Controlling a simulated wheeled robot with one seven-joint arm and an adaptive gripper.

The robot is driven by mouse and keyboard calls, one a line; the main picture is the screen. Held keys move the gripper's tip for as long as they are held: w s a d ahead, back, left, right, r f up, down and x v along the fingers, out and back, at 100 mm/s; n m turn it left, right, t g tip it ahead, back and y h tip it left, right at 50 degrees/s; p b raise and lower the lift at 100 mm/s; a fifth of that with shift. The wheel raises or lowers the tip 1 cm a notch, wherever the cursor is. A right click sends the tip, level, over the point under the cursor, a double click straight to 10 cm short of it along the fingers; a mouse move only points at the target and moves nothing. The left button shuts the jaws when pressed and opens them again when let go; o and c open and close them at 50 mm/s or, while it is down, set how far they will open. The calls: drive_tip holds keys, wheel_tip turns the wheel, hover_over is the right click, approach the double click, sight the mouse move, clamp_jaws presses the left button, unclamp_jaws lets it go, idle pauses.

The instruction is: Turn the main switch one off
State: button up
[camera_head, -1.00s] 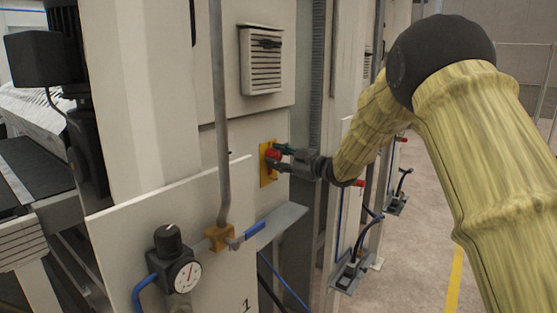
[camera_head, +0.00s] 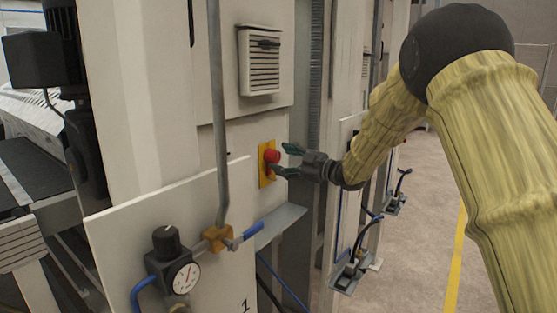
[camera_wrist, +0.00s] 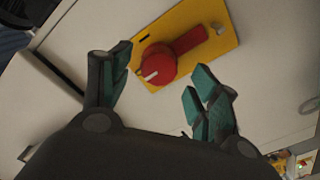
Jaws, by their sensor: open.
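The main switch is a red rotary knob (camera_head: 272,156) on a yellow plate (camera_head: 264,178), fixed to the pale machine panel. In the wrist view the red knob (camera_wrist: 158,64) has a white mark on its round end, and its handle points to the upper right on the yellow plate (camera_wrist: 218,48). My gripper (camera_head: 283,160) is open and empty, just to the right of the knob and apart from it. In the wrist view my gripper's teal-padded fingers (camera_wrist: 160,85) are spread, with the knob beyond and between their tips.
A pressure gauge (camera_head: 186,277) with a black knob sits lower left. A grey ledge (camera_head: 280,222) juts out below the switch. A vent (camera_head: 260,60) is above.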

drive_tip(key=v, duration=0.9)
drive_tip(key=shift+f, duration=0.1)
